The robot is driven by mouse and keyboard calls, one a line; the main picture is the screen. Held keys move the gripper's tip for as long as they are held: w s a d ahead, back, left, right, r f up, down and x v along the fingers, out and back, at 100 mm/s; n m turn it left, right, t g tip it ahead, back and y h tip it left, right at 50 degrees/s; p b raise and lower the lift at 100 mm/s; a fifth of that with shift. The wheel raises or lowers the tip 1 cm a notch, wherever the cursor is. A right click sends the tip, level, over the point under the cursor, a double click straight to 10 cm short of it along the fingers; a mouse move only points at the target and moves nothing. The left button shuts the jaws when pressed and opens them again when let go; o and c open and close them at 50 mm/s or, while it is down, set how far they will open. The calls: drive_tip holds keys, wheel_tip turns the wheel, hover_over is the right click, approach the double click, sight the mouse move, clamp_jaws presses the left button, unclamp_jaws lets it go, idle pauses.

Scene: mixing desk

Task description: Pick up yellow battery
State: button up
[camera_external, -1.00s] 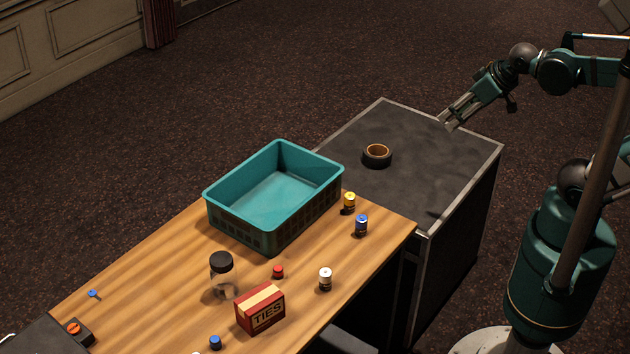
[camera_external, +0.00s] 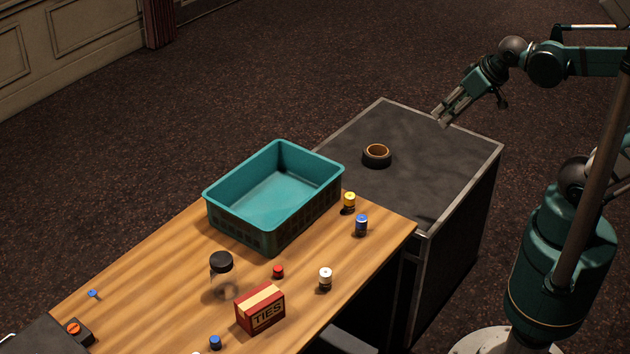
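The yellow battery (camera_external: 349,202) stands upright on the wooden desk, close to the right corner of the teal basket. A blue battery (camera_external: 361,225) stands just in front of it and slightly right. My gripper (camera_external: 440,118) is above the back right part of the dark side cabinet, well to the upper right of the yellow battery and apart from it. Its fingers point down and left. Nothing shows between them, but the fingers are too small to tell how far apart they are.
The empty teal basket (camera_external: 273,190) stands left of the batteries. A tape roll (camera_external: 376,156) lies on the dark cabinet (camera_external: 420,180) between my gripper and the yellow battery. A white battery (camera_external: 325,279), red item (camera_external: 278,272), jar (camera_external: 222,275) and TIES box (camera_external: 260,308) stand in front.

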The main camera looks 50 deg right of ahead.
drive_tip(key=w+a+m+g+p, duration=0.2)
drive_tip(key=w+a+m, duration=0.2)
drive_tip(key=w+a, duration=0.2)
drive_tip(key=m+g+p, duration=0.4)
drive_tip(key=m+p, duration=0.3)
drive_tip(key=m, duration=0.4)
hover_over(350, 195)
drive_tip(key=d, duration=0.1)
wheel_tip(350, 195, down, 13)
drive_tip(key=shift+w+r, duration=0.1)
drive_tip(key=shift+w, duration=0.05)
drive_tip(key=shift+a+f+m+g, duration=0.3)
drive_tip(key=shift+a+f+m, duration=0.15)
drive_tip(key=shift+f, duration=0.15)
drive_tip(key=shift+f, duration=1.3)
drive_tip(key=shift+a+f+b, duration=0.1)
drive_tip(key=shift+f+b, duration=0.55)
drive_tip(key=shift+f, duration=1.95)
